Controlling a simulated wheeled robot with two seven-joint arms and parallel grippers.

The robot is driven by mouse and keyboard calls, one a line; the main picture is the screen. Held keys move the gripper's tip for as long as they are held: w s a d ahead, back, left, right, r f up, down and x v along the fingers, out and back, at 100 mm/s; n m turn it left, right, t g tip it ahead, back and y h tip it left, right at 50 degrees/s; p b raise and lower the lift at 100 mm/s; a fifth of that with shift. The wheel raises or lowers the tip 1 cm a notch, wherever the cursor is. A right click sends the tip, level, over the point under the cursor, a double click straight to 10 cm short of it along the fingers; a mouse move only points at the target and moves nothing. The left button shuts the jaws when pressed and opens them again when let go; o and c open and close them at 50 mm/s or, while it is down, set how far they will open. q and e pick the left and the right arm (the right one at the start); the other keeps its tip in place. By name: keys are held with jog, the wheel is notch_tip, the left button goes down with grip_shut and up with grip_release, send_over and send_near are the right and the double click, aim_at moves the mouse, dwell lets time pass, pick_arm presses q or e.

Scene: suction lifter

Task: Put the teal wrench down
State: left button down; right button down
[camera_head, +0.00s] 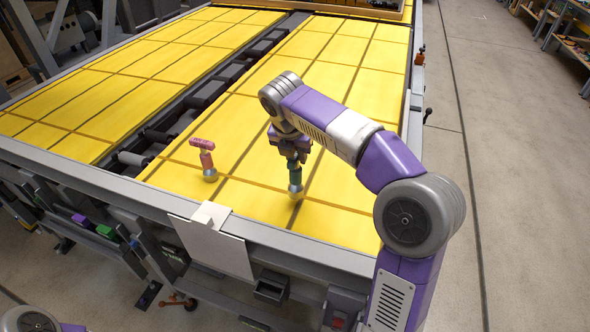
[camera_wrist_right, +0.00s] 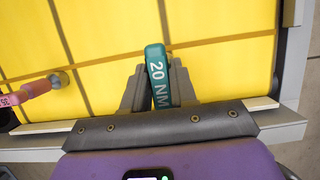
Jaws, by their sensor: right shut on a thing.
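The teal wrench (camera_head: 295,174) hangs upright from my right gripper (camera_head: 291,150), its metal end pointing down at the yellow panel surface (camera_head: 340,185). I cannot tell whether that end touches the panel. In the right wrist view the teal wrench (camera_wrist_right: 158,78) lies between the two grey fingers of my right gripper (camera_wrist_right: 157,92), which are shut on it; "20 NM" is printed on it. My left gripper is outside the views.
A pink-red wrench (camera_head: 206,158) stands upright on the panels to the left, and shows in the wrist view (camera_wrist_right: 38,88). A grey frame rail (camera_head: 300,250) borders the near edge, with a white plate (camera_head: 212,245) there. Yellow panel around the teal wrench is clear.

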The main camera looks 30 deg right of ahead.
notch_tip(320, 180, down, 4)
jog(key=shift+r+b, duration=0.1)
jog(key=shift+b, duration=0.7)
jog(key=shift+r, duration=0.1)
jog(key=c, duration=0.9)
grip_release()
jog(key=shift+w, duration=0.1)
jog(key=p+v, duration=0.4)
jog(key=v, duration=0.8)
